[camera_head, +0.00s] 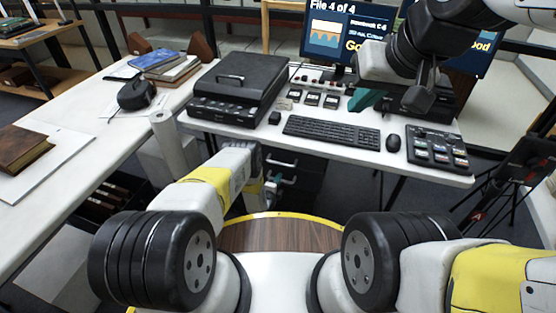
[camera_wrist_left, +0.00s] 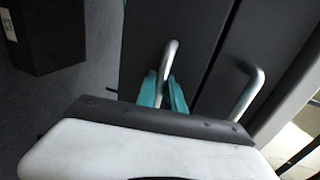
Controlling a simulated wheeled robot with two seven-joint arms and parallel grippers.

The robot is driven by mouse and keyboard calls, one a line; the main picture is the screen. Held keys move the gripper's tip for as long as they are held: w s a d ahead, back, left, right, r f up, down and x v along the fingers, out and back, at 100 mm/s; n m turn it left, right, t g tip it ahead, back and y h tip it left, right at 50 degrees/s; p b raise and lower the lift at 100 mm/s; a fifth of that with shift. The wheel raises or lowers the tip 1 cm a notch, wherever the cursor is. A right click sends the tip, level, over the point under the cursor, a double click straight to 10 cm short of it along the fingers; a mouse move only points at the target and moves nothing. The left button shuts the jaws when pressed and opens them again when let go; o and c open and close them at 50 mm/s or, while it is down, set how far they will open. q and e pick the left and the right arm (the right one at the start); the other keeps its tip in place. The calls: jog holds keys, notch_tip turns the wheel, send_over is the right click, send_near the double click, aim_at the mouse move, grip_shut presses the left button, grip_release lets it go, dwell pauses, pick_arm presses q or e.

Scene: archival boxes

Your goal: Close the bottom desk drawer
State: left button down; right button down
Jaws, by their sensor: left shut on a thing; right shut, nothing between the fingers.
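The dark drawer unit (camera_head: 305,178) stands under the white desk, partly hidden by my left arm. In the left wrist view, two dark drawer fronts show side by side, each with a silver bar handle. My left gripper (camera_wrist_left: 163,92) has its teal fingers shut around one handle (camera_wrist_left: 169,55), on the front nearer the carpet, which looks like the bottom drawer (camera_wrist_left: 150,25). The other handle (camera_wrist_left: 247,95) is free. In the head view, my left gripper (camera_head: 271,187) is at the drawers. How far the drawer stands out is unclear. My right gripper (camera_head: 366,99) is shut and empty above the desk.
The desk (camera_head: 330,146) carries a black case (camera_head: 240,80), a keyboard (camera_head: 332,132), a mouse (camera_head: 393,143) and a button panel (camera_head: 437,150). A monitor (camera_head: 345,30) stands behind. A side table (camera_head: 75,150) is at left. A dark box (camera_wrist_left: 45,35) stands on the carpet near the drawers.

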pick_arm(q)
jog(key=c, duration=1.5)
grip_release()
jog(key=shift+w+d, duration=0.1)
jog(key=shift+w, duration=0.05)
jog(key=shift+o, duration=0.2)
jog(key=v, duration=0.7)
jog(key=shift+s, duration=0.4)
